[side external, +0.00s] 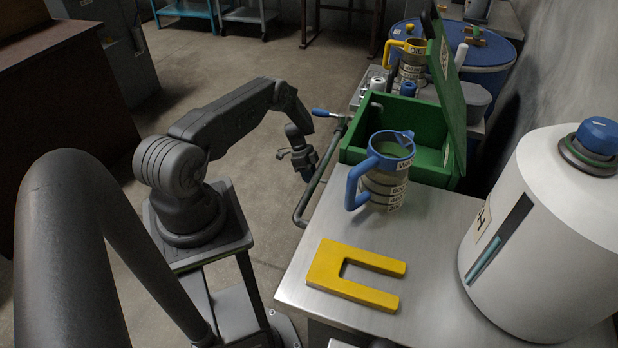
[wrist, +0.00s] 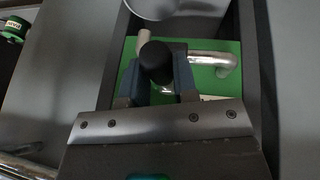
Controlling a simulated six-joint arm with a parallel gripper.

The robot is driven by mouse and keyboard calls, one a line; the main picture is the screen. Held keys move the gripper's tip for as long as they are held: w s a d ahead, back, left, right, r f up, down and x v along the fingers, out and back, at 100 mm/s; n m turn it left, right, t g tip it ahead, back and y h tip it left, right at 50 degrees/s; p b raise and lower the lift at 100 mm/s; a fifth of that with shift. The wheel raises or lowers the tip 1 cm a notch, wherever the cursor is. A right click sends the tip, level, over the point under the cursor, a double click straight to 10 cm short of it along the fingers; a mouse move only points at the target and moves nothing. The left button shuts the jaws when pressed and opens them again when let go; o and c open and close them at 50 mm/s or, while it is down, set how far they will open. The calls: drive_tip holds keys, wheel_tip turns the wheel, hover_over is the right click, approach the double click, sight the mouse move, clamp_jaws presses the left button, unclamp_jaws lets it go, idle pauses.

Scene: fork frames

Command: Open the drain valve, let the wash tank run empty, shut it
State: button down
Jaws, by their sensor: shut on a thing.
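The wash tank (side external: 545,235) is a white cylinder with a blue cap at the right of the side view. Its dark slanted gauge (side external: 516,222) shows a teal band over its lower part. My gripper (side external: 303,165) hangs low beside the steel bench, left of a bent grey pipe (side external: 322,177). In the wrist view my gripper (wrist: 158,88) has its blue-grey fingers shut on a round black knob (wrist: 155,57). A shiny bent pipe (wrist: 215,58) runs behind the knob. I take the knob for the drain valve's handle; its open or shut position cannot be told.
A yellow U-shaped plate (side external: 330,275) and a blue-handled jug (side external: 385,180) stand on the bench (side external: 430,285). Behind them is an open green box (side external: 432,170). A blue-handled lever (side external: 322,113) sticks out above my gripper. A yellow-handled oil jug (side external: 412,62) stands farther back.

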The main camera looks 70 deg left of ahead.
drive_tip(key=shift+w+a+m, duration=0.15)
drive_tip(key=shift+w+m, duration=0.1)
drive_tip(key=shift+m, duration=0.05)
idle(0.4)
drive_tip(key=c, duration=0.9)
unclamp_jaws()
drive_tip(key=v, duration=1.3)
drive_tip(key=shift+w+a+r, duration=0.1)
drive_tip(key=shift+a+r, duration=0.1)
drive_tip(key=shift+r, duration=0.15)
